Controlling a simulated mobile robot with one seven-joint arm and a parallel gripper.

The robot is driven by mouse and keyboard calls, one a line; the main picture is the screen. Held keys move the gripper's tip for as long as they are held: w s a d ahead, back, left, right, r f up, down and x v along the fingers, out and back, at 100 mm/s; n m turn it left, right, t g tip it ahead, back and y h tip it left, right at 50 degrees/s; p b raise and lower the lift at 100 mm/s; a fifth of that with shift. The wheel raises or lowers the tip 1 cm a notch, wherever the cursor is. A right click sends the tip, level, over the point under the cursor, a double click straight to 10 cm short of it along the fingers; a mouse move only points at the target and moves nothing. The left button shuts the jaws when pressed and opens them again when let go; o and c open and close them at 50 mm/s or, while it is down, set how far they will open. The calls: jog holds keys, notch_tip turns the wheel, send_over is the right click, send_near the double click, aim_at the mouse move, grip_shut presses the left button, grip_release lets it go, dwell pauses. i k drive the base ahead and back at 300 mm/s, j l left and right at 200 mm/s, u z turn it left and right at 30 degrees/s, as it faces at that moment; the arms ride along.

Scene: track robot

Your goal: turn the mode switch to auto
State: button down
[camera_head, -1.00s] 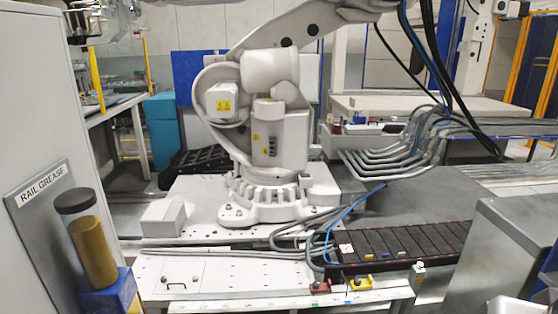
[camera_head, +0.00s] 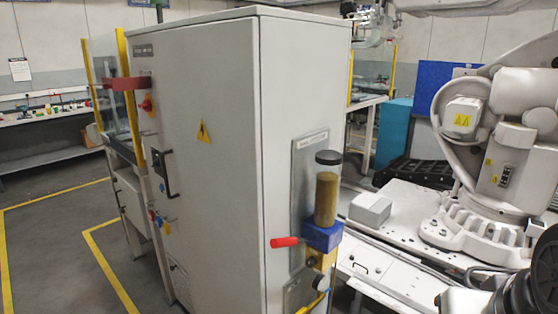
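A tall grey control cabinet (camera_head: 215,130) stands in the middle of the view, its door facing left. The door carries a red knob (camera_head: 147,104), a black handle (camera_head: 168,172) and, lower down, a cluster of small blue, red and yellow controls (camera_head: 158,220). Which of these is the mode switch, and its setting, I cannot tell at this size. A dark and white piece at the lower right corner looks like part of my arm. My gripper does not show.
A grease pump (camera_head: 324,215) with a red lever (camera_head: 284,242) sticks out from the cabinet's right side. A large white robot (camera_head: 515,130) stands on a track at right. A fence panel (camera_head: 113,95) with yellow posts stands left of the cabinet. The floor (camera_head: 60,235) at left is clear, with yellow lines.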

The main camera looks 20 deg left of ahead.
aim_at(156, 163)
jog(key=u, duration=1.6)
